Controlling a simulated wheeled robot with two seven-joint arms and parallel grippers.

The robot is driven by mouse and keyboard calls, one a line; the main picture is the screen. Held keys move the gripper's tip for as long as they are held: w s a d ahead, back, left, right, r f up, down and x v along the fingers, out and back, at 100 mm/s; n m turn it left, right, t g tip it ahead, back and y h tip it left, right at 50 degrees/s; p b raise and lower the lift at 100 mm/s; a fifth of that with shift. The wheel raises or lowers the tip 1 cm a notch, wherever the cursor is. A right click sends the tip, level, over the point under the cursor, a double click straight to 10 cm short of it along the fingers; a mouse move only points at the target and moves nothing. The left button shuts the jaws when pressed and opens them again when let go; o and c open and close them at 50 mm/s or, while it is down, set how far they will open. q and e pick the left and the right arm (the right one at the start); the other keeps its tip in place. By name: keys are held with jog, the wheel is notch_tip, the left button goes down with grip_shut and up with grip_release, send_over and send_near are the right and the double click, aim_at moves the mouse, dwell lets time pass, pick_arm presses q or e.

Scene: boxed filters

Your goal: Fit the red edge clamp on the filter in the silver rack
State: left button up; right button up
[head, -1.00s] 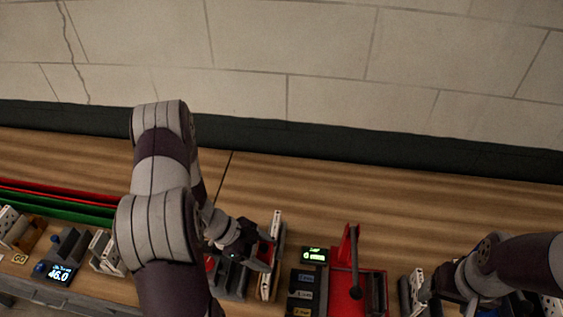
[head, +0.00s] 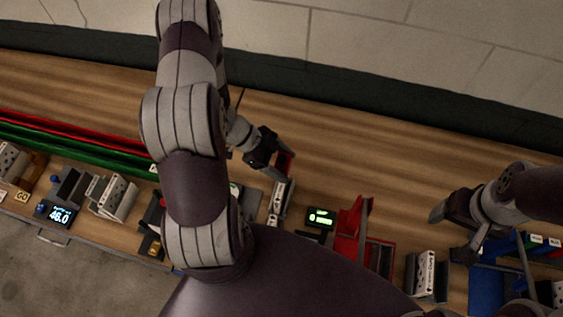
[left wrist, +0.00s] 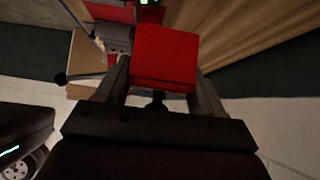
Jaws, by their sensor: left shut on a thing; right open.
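The red edge clamp (left wrist: 165,58) is a red block between the two fingers of my left gripper (left wrist: 163,85) in the left wrist view. In the head view, my left gripper (head: 281,160) is shut on it, near the far end of an upright pale panel with dark holes (head: 280,200). I cannot tell whether clamp and panel touch. My left arm hides part of the bench there. I cannot tell which holder is the silver rack. My right gripper (head: 450,234) is open and empty, on the far side of a white boxed filter (head: 425,272) in a grey holder.
A red press-like fixture (head: 350,235) and a green-lit display (head: 320,218) stand mid-bench. A blue tray (head: 487,290) is at the right. Left are perforated filters (head: 118,197), a display reading 46.0 (head: 62,215) and red and green strips. The bench's far side is clear.

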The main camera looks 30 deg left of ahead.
aim_at(281, 184)
pick_arm(q)
jog(key=shift+w+f, duration=0.1)
jog(key=shift+f, duration=0.5)
jog(key=shift+s+f+b, duration=0.3)
jog(key=shift+f+b, duration=0.3)
jog(key=shift+s+f+b, duration=0.3)
jog(key=shift+f+b, duration=0.25)
jog(key=shift+w+f+b, duration=0.1)
jog(key=shift+f+b, duration=0.5)
jog(key=shift+f, duration=0.35)
jog(key=shift+w+f, duration=0.3)
jog(key=shift+f, duration=0.2)
jog(key=shift+s+r, duration=0.1)
jog(key=shift+s, duration=0.2)
pick_arm(e)
jog(key=f, duration=0.2)
jog(key=s+f, duration=0.1)
jog(key=f, duration=0.1)
pick_arm(q)
jog(key=shift+w, duration=0.2)
pick_arm(e)
jog(key=shift+w, duration=0.2)
jog(key=shift+r, duration=0.4)
pick_arm(q)
jog(key=shift+f+b, duration=0.75)
jog(key=shift+f, duration=0.75)
pick_arm(e)
jog(key=shift+f, duration=1)
